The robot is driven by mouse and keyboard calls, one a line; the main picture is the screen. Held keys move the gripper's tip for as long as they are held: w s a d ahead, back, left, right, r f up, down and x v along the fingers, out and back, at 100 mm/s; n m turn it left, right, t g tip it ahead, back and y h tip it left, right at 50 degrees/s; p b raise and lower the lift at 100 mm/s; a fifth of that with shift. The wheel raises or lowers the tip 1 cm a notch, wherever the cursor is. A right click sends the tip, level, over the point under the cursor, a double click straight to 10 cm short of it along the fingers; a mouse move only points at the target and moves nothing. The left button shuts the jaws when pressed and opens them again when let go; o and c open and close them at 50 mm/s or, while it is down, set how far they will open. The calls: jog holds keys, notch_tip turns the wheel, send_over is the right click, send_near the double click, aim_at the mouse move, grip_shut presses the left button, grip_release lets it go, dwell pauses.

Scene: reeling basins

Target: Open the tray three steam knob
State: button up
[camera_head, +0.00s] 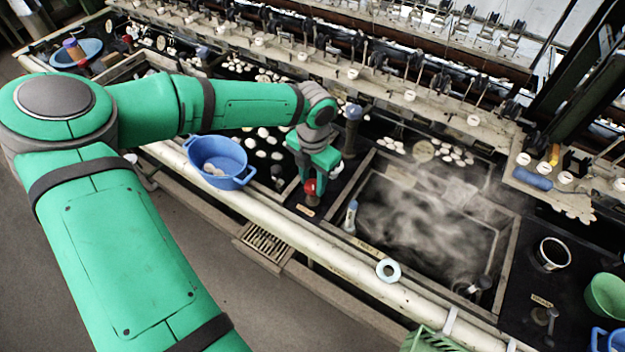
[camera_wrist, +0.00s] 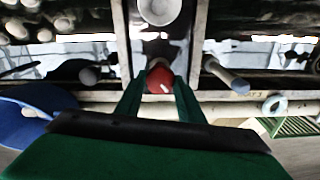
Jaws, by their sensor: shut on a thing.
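A red knob (camera_head: 310,187) stands on the black bench top, left of the steaming basin (camera_head: 352,192). My gripper (camera_head: 312,178) reaches down over it from the end of the green arm. In the wrist view the red knob (camera_wrist: 159,80) sits between the two green fingers, which are shut on it. A small tan label lies on the bench just in front of the knob; I cannot read it. The knob's lower part and stem are partly hidden.
A blue basin (camera_head: 218,160) stands on the front pipe rail, left of the knob. A blue-handled tool (camera_head: 350,216) leans right of it, and a pale ring (camera_head: 388,271) lies on the rail. Steam rises from the basin. White cocoons float behind.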

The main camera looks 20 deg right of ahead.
aim_at(313, 184)
jog(key=n, duration=0.5)
jog(key=shift+n, duration=2.5)
jog(key=o, duration=1.1)
jog(key=shift+c, duration=0.2)
notch_tip(313, 184, up, 11)
